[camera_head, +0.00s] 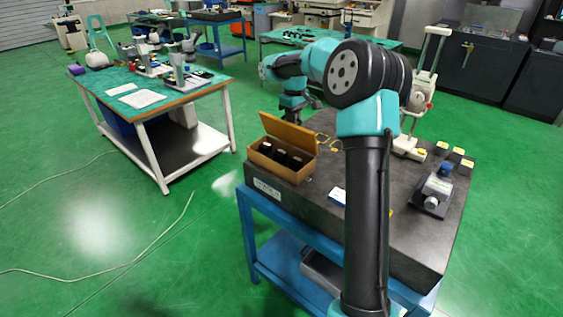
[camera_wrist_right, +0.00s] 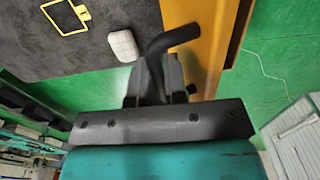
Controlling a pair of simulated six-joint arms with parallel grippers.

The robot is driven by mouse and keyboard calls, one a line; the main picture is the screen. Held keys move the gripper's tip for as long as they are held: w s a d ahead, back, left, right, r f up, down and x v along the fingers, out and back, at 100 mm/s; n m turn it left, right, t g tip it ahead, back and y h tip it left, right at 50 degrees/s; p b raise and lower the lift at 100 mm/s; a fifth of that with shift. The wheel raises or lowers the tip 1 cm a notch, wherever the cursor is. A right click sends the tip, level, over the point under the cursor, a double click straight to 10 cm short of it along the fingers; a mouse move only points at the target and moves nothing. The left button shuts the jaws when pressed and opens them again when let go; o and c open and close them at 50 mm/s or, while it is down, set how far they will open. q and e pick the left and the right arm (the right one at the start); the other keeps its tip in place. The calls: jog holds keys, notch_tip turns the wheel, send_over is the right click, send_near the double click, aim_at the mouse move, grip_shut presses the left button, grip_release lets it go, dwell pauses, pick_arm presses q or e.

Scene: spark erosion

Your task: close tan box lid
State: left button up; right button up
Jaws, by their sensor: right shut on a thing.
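The tan box (camera_head: 264,164) stands at the left edge of the dark table, with several dark items inside. Its lid (camera_head: 287,131) is raised and tilted, open at the back; in the right wrist view the tan lid (camera_wrist_right: 232,25) runs along the right of the fingers. My right gripper (camera_wrist_right: 157,75) is shut on a dark bent rod (camera_wrist_right: 175,37), whose end lies against or close to the lid; contact is unclear. In the head view the right gripper is behind the lid and its fingertips are hidden. My left gripper is not in view.
The dark table (camera_head: 415,235) carries yellow frames (camera_head: 326,139), a white item (camera_head: 338,195), several yellow-topped blocks (camera_head: 457,154) and a grey device with a blue knob (camera_head: 436,190). A small white block (camera_wrist_right: 123,46) shows in the wrist view. My right arm crosses above the table.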

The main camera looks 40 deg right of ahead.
aim_at(286, 123)
jog(key=shift+a, duration=0.1)
jog(key=shift+s+a+r, duration=0.1)
jog(key=shift+s+a, duration=0.05)
jog(key=shift+a, duration=0.75)
jog(key=shift+s+a, duration=0.15)
jog(key=shift+a, duration=0.85)
jog(key=shift+a+f, duration=0.1)
jog(key=shift+f, duration=0.1)
